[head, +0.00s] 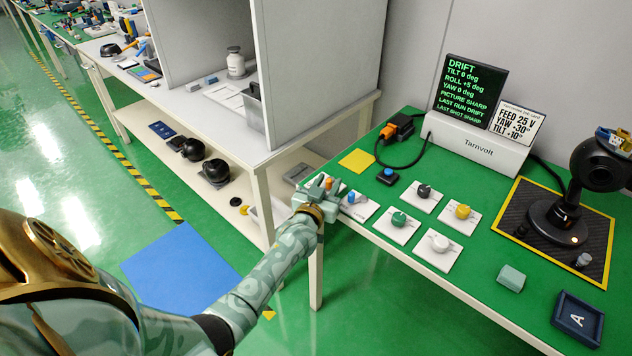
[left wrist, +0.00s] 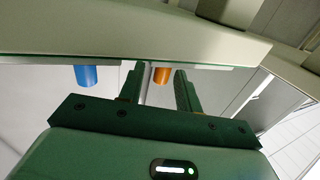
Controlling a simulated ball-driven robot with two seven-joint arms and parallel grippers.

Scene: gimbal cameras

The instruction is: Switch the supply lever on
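Two levers stand on white plates at the green bench's left corner. One has an orange tip (head: 328,184) and the other a blue tip (head: 351,198). I cannot read which is the supply lever. My left gripper (head: 320,187) is at the orange-tipped one and partly hides it and its plate. In the left wrist view my gripper (left wrist: 160,88) is open, with the orange tip (left wrist: 162,75) between its fingers and small gaps beside it. The blue tip (left wrist: 87,76) is outside, left of the fingers. My right gripper is not in view.
Several knob plates, including a green knob (head: 399,218), lie to the right. Behind are a blue button (head: 388,175), a cable and the Tarnvolt box (head: 478,148) with a screen. A black gimbal camera (head: 556,215) stands at right. A grey cabinet is behind my left gripper.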

